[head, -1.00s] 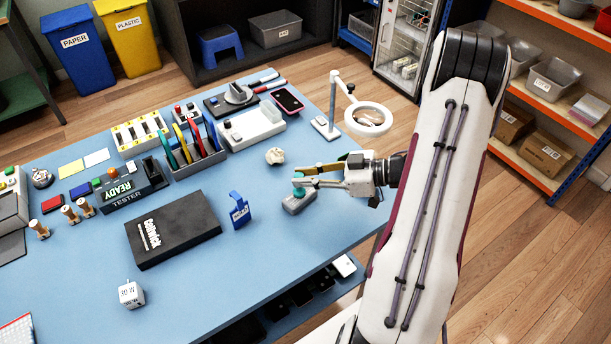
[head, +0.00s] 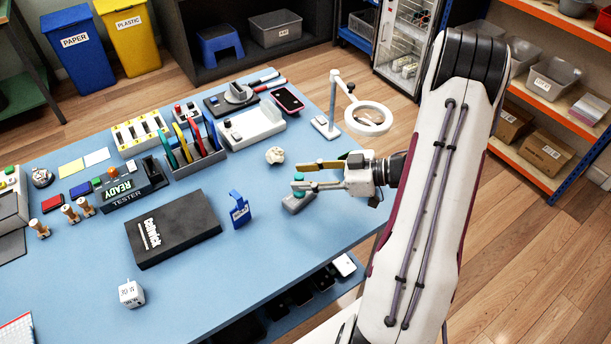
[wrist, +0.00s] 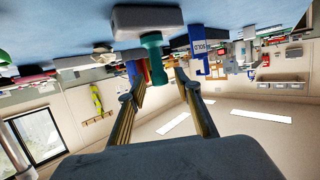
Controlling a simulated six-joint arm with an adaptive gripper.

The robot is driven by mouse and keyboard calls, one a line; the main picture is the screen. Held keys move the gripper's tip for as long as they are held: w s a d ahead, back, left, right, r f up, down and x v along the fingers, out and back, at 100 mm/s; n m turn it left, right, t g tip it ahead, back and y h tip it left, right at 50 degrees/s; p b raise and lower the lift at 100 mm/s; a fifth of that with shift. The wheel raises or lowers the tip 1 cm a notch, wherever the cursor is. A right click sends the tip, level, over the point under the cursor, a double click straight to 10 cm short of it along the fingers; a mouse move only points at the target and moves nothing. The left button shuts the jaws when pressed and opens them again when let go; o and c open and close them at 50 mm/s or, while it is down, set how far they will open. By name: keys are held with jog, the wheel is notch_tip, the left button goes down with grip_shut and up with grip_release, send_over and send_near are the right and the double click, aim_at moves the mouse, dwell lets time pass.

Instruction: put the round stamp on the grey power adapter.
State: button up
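The round stamp (head: 298,177) has a teal handle and stands upright on a grey block, apparently the grey power adapter (head: 295,205), near the table's right edge. In the wrist view, which is upside down, the stamp (wrist: 153,58) rests against the adapter's face (wrist: 148,18). My gripper (head: 294,176) is open, with one finger on either side of the handle and a gap to it. The fingers (wrist: 158,88) also show open in the wrist view. The lower finger hides part of the stamp's middle in the head view.
A blue stand (head: 240,210) and a black box (head: 172,228) lie to the left. A white crumpled ball (head: 275,155) and a ring magnifier (head: 367,118) are behind. A white cube (head: 131,293) sits at the front left. The table between is clear.

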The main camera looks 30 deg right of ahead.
jog(key=v, duration=1.2)
jog(key=shift+r, duration=0.15)
dwell(0.6)
jog(key=shift+d, duration=0.1)
